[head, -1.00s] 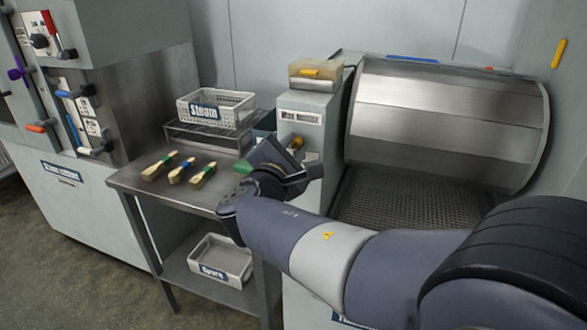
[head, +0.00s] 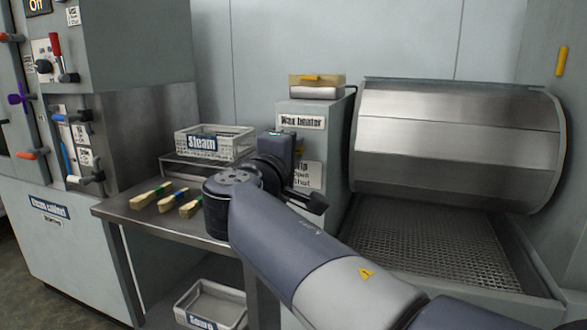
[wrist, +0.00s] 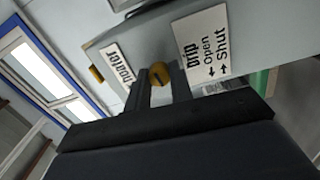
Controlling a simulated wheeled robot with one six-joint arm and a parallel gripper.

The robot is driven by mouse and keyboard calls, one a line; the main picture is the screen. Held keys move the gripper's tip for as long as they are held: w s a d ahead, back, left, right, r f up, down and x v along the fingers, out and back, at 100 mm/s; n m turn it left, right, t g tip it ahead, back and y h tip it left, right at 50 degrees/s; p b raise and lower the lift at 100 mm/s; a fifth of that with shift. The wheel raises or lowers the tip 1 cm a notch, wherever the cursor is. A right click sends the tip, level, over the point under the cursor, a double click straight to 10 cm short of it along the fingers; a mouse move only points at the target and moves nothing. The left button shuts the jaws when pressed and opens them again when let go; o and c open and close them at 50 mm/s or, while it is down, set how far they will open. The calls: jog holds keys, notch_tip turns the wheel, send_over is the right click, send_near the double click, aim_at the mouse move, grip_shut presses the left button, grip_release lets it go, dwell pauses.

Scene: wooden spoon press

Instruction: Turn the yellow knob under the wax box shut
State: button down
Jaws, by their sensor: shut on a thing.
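The wax heater (head: 337,135) is a pale grey box with a "Wax heater" label. A sign (wrist: 207,47) with "Drip", "Open" and "Shut" and arrows is on its front, also partly visible in the head view (head: 310,176). In the wrist view my gripper (wrist: 161,82) has its two dark fingers on either side of the yellow knob (wrist: 159,74), shut on it, between the label and the sign. The knob's exact turn angle cannot be told.
Left is a metal table (head: 130,212) with a "Steam" basket (head: 214,142) and several wooden brushes or spoons (head: 152,195). A large metal drum hood (head: 458,140) stands right, over a mesh bed (head: 430,240).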

jog(key=shift+m+b, duration=0.5)
jog(key=shift+m, duration=0.1)
jog(key=c, duration=1.3)
grip_release()
jog(key=shift+o, duration=0.2)
jog(key=shift+s, duration=0.1)
jog(key=p+v, duration=0.1)
jog(key=v, duration=0.9)
jog(key=shift+s+a, duration=0.15)
jog(key=shift+s, duration=0.15)
jog(key=x, duration=1)
jog(key=shift+w+b, duration=0.35)
jog(key=shift+w, duration=0.05)
